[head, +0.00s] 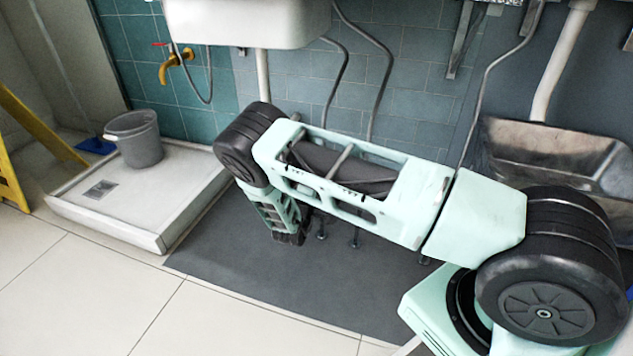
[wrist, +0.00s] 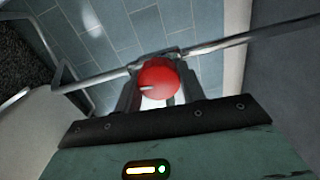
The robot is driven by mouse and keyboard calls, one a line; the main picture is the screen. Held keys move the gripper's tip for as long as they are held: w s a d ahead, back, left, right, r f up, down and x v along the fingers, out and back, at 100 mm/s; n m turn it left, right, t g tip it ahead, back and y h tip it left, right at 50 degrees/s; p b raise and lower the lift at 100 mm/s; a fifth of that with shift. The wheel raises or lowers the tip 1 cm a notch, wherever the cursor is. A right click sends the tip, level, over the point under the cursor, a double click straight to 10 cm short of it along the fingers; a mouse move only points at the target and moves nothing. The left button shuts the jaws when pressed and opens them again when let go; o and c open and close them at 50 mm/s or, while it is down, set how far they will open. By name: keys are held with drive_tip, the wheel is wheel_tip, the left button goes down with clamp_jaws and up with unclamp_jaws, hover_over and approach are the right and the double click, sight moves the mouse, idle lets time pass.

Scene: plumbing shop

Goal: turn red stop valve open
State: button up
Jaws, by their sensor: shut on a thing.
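The red stop valve (wrist: 159,79) shows in the wrist view as a round red knob with a pale mark on its left side. Thin grey pipes run from it to the left and right. My gripper (wrist: 156,92) is shut on the knob, with one dark finger on either side of it. In the head view my gripper (head: 290,238) points down near the tiled wall, below the sink. There the valve is hidden behind my gripper and arm.
A white sink (head: 247,22) hangs above. A yellow tap (head: 174,64) with a red handle is on the wall to the left. A grey bucket (head: 135,139) stands on the white shower tray (head: 75,197). A metal basin (head: 555,155) is at right. The front floor is clear.

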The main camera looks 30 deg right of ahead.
drive_tip(key=o, duration=0.9)
drive_tip(key=shift+o, duration=0.2)
drive_tip(key=shift+s+a, duration=0.1)
drive_tip(key=p+v, duration=0.5)
drive_tip(key=v, duration=1.2)
drive_tip(key=shift+p, duration=0.3)
drive_tip(key=shift+a, duration=0.1)
